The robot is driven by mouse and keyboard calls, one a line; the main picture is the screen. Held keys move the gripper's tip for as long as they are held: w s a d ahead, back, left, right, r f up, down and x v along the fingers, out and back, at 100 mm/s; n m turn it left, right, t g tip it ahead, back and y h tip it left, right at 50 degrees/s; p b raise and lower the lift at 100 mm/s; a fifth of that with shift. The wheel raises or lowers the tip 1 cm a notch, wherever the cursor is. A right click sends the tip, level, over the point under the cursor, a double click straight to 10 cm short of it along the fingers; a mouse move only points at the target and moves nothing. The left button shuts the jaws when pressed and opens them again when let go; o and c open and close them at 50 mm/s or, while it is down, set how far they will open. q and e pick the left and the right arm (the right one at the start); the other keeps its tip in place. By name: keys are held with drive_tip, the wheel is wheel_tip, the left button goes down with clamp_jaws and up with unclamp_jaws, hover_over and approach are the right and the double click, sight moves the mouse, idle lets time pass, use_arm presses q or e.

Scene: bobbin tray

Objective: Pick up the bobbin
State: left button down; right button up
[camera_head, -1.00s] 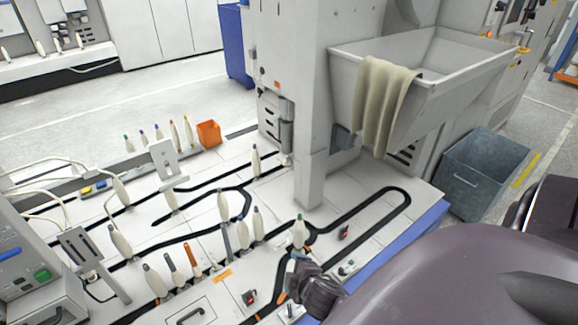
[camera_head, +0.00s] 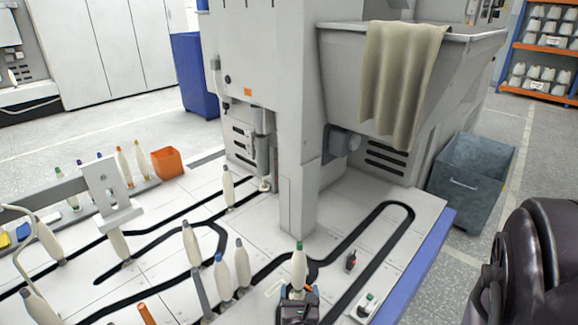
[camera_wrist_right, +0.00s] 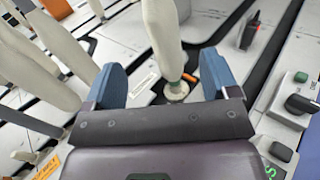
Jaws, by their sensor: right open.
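A cream bobbin with a green top (camera_head: 299,266) stands upright on the black track at the front of the white work surface. My right gripper (camera_head: 298,294) is right at it, at the bottom of the head view. In the right wrist view the bobbin (camera_wrist_right: 163,35) rises between the two blue fingers of the open gripper (camera_wrist_right: 162,84). I cannot tell whether either finger touches it. My left gripper is not in view.
Several other bobbins stand to the left, the closest being a blue-topped one (camera_head: 222,277) and a tall one (camera_head: 242,263). A small black and red switch (camera_head: 351,261) sits right of the gripper. A grey machine column (camera_head: 297,190) stands behind. A grey bin (camera_head: 470,185) is on the floor at right.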

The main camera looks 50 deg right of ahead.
sight(299, 267)
drive_tip(key=b+x, duration=0.1)
drive_tip(key=x, duration=0.4)
drive_tip(key=shift+w, duration=0.15)
drive_tip(key=b+x, duration=0.2)
drive_tip(key=x, duration=0.3)
drive_tip(key=shift+d+r, duration=0.1)
drive_tip(key=shift+d, duration=0.15)
drive_tip(key=shift+w+d+r, duration=0.1)
drive_tip(key=shift+d, duration=0.2)
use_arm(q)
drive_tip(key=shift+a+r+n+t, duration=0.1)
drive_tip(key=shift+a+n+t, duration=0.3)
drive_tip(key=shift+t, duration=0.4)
use_arm(e)
drive_tip(key=c, duration=1)
drive_tip(key=shift+c, duration=0.2)
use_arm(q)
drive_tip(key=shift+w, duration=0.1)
use_arm(e)
drive_tip(key=shift+r, duration=0.15)
